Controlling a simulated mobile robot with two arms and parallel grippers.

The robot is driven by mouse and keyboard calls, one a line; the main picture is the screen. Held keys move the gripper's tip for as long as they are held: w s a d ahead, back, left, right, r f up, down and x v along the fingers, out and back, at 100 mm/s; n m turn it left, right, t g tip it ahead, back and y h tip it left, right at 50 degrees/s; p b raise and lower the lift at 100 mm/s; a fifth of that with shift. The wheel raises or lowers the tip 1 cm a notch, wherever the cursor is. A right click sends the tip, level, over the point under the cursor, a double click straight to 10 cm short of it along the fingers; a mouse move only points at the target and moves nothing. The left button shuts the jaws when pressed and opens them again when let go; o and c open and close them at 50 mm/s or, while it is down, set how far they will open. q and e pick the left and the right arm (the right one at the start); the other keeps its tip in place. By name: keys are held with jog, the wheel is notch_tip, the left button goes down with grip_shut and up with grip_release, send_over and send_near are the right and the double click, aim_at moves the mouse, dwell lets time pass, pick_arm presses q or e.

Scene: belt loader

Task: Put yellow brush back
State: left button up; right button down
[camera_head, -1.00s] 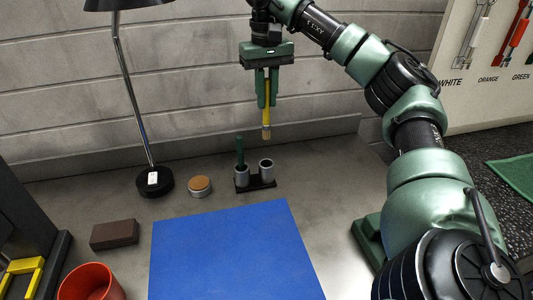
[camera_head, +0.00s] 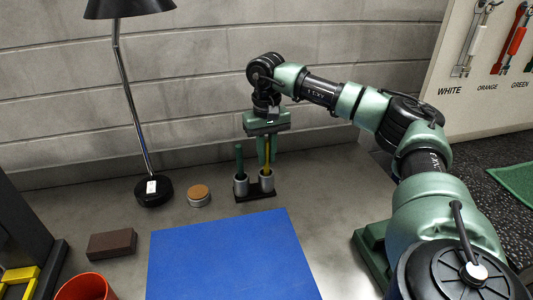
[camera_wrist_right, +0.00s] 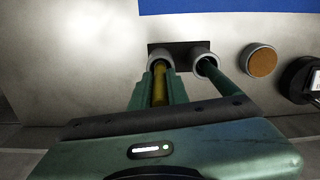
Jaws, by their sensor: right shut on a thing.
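The yellow brush (camera_head: 267,155) stands upright with its lower end inside the right cup of a small two-cup holder (camera_head: 255,196). My right gripper (camera_head: 266,155) is shut on the brush's handle, just above that cup. The right wrist view also shows the yellow handle (camera_wrist_right: 160,88) between the green fingers, its lower end in the cup. A green-handled tool (camera_head: 239,160) stands in the left cup. The bristles are hidden inside the cup. My left gripper is not in view.
A round tan-topped container (camera_head: 198,195) and a black lamp (camera_head: 153,190) stand left of the holder. A blue mat (camera_head: 230,258) lies in front. A brown block (camera_head: 112,244) and a red cup (camera_head: 86,288) are at front left. A wall stands behind.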

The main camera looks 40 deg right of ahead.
jog(key=c, duration=1.4)
grip_release()
jog(key=shift+f, duration=0.1)
notch_tip(320, 180, up, 12)
jog(key=shift+r, duration=0.15)
